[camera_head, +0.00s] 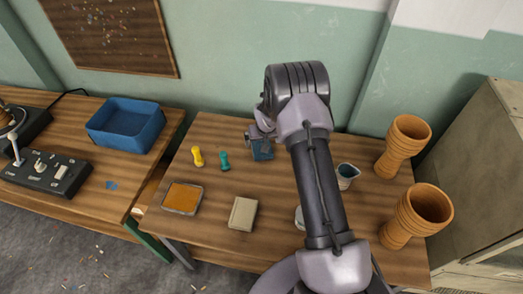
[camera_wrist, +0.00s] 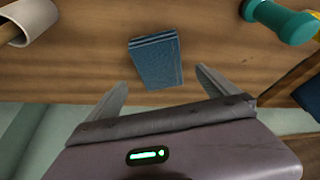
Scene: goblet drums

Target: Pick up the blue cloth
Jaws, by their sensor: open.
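The blue cloth (camera_wrist: 156,61) is a small folded blue rectangle lying on the wooden table. In the wrist view it lies just beyond the fingertips, roughly between their lines and not touched. In the head view the cloth (camera_head: 262,150) shows near the back of the table, partly hidden by my arm. My gripper (camera_wrist: 162,78) is open and empty, with its two fingers apart. In the head view my gripper (camera_head: 256,136) is at the cloth, mostly hidden behind my wrist.
A yellow piece (camera_head: 197,157) and a teal piece (camera_head: 224,161) stand left of the cloth. A white cup (camera_head: 346,176) and two goblet drums (camera_head: 402,146) (camera_head: 416,217) stand right. An orange-filled tray (camera_head: 182,198) and beige block (camera_head: 243,214) lie in front. A blue bin (camera_head: 126,125) is on the left table.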

